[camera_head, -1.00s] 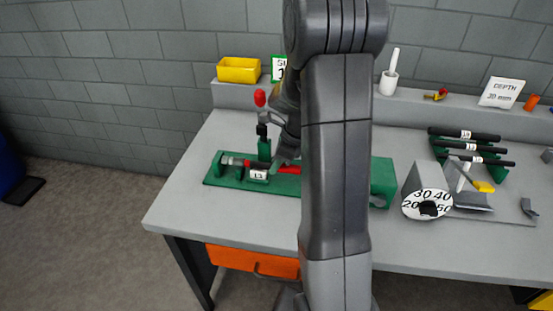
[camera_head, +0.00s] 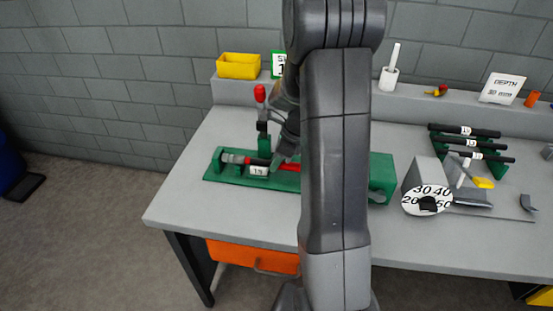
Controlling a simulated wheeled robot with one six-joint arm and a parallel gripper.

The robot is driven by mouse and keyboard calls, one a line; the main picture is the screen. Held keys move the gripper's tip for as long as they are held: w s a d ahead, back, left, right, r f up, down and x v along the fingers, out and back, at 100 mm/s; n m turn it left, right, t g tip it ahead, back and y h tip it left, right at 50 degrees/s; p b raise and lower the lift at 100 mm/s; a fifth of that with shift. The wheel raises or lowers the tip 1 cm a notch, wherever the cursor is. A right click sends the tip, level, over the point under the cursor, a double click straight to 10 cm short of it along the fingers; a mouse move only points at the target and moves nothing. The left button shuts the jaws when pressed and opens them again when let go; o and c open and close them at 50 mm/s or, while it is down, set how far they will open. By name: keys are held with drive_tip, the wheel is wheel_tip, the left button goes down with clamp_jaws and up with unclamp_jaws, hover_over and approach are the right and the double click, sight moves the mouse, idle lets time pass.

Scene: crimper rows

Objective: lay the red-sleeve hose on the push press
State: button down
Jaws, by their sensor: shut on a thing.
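The push press is a long green base (camera_head: 225,174) on the left of the table, with a red-knobbed lever (camera_head: 260,93) standing up behind it. The red-sleeve hose shows as a dark tube with a red sleeve (camera_head: 290,167) along the press; a white numbered label (camera_head: 259,170) sits at its front. My gripper (camera_head: 279,161) is low over the press beside the red sleeve, shut on the hose as far as I can see. My arm hides the hose's right part and the middle of the press. I cannot tell whether the hose rests on the press.
A rack (camera_head: 496,165) with several dark hoses stands at the right. A grey block with a numbered dial (camera_head: 427,199) is right of the press. A yellow bin (camera_head: 239,65), a white cup (camera_head: 389,78) and a depth sign (camera_head: 502,89) stand on the back ledge. The front-left tabletop is clear.

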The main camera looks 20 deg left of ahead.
drive_tip(key=shift+f, duration=0.4)
idle(0.7)
drive_tip(key=c, duration=1.1)
unclamp_jaws()
drive_tip(key=shift+o, duration=0.2)
drive_tip(key=v, duration=1.3)
drive_tip(key=shift+d+r+p, duration=0.2)
drive_tip(key=shift+r+p, duration=0.1)
drive_tip(key=shift+r, duration=0.05)
drive_tip(key=shift+f, duration=0.1)
drive_tip(key=x, duration=1.3)
drive_tip(key=shift+a+f+b, duration=0.2)
drive_tip(key=shift+b, duration=0.15)
drive_tip(key=shift+r, duration=0.15)
drive_tip(key=shift+r, duration=0.1)
